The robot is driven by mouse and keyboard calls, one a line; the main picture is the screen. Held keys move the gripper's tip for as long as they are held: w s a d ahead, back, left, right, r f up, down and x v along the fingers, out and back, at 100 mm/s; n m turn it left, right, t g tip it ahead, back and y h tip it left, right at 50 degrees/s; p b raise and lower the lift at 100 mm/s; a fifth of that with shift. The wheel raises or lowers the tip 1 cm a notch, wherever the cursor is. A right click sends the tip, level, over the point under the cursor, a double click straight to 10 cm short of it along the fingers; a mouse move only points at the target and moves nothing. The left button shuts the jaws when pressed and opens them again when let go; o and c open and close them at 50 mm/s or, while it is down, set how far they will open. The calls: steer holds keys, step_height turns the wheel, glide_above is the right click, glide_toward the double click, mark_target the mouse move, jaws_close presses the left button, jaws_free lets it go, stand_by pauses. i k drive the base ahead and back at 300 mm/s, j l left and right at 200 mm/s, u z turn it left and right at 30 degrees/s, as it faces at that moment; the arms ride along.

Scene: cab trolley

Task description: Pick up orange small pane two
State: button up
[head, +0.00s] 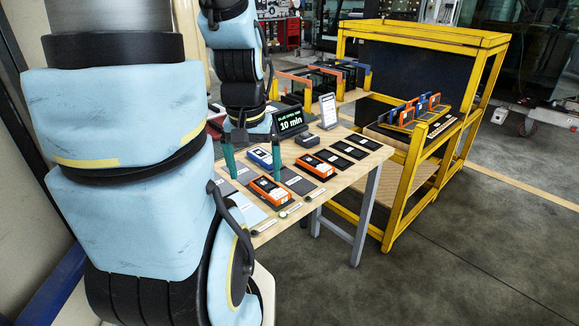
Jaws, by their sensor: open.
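Small panes with orange frames (407,117) and blue frames stand upright in a row on the yellow trolley at the right in the head view. Another orange-framed small pane (434,102) is in the same row. They overlap, and I cannot tell which one is number two. My gripper (254,177) has two teal fingers pointing down over the wooden table. They are wide apart with nothing seen held between them. It is well to the left of the small panes.
The wooden table (345,178) holds orange handheld devices (270,190), a blue-white device (260,157), dark mats and a display (290,121). Larger orange-framed panes (295,79) stand behind. The yellow trolley frame (398,195) has posts and a top rail around the small panes. Floor in front is clear.

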mark_target(277, 194)
steer(key=z, duration=0.25)
steer(key=k, duration=0.35)
steer(key=k+u, duration=0.1)
steer(key=u, duration=0.75)
steer(key=k+j+u, duration=0.1)
steer(key=u, duration=0.35)
steer(key=l+u, duration=0.4)
steer(key=k+l+u, duration=0.15)
steer(key=l+u, duration=0.25)
steer(key=k+l+u, duration=0.15)
steer(key=l+u, duration=0.25)
steer(key=k+l, duration=0.35)
steer(key=l, duration=0.3)
steer(key=k+l, duration=0.2)
steer(key=l, duration=0.1)
